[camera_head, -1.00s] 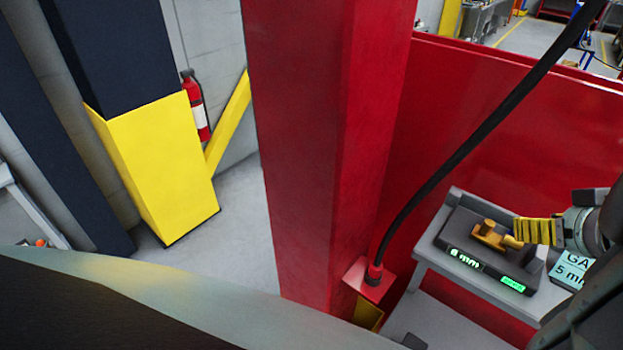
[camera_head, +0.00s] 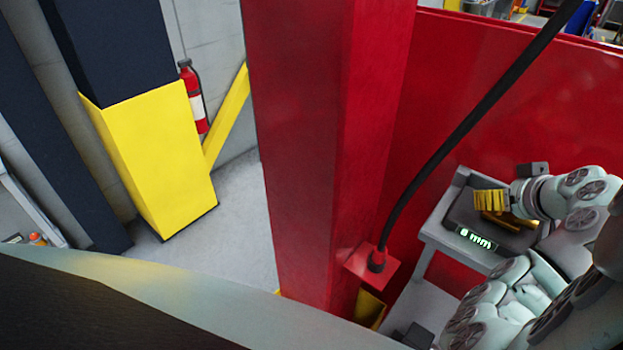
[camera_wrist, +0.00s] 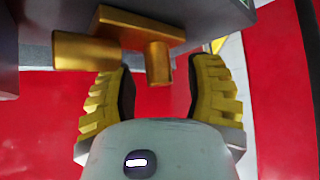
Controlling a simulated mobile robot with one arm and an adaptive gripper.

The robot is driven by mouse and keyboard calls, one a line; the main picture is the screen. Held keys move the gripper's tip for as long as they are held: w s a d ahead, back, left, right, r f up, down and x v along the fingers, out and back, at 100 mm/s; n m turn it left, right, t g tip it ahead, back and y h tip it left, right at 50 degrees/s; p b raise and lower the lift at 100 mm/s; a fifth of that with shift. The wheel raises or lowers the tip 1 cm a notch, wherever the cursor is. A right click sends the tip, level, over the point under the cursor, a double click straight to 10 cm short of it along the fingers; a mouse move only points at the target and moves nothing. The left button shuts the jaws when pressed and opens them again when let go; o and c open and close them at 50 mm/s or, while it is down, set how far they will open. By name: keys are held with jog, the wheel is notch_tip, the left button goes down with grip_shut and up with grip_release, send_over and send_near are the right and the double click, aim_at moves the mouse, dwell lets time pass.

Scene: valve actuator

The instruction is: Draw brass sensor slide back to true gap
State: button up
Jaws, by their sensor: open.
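The brass sensor slide (camera_wrist: 142,27) shows in the wrist view as a brass block with a thick bar to the left and a stubby post pointing toward my gripper. My gripper (camera_wrist: 160,72) is open, its yellow ribbed fingers apart. In the head view my gripper (camera_head: 490,201) is over the dark gauge fixture (camera_head: 461,221) and hides most of the slide. The lit mm readout (camera_head: 477,237) shows one digit, possibly 0.
The fixture sits on a grey stand (camera_head: 440,232) against a red panel (camera_head: 560,95). A black cable (camera_head: 455,140) runs down to a red box (camera_head: 371,267) left of the stand. A red column (camera_head: 310,150) stands farther left. My arm covers the stand's right side.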

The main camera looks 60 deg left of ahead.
jog(key=shift+w+a+f, duration=0.1)
jog(key=shift+a+f, duration=0.35)
jog(key=shift+o, duration=0.4)
grip_shut()
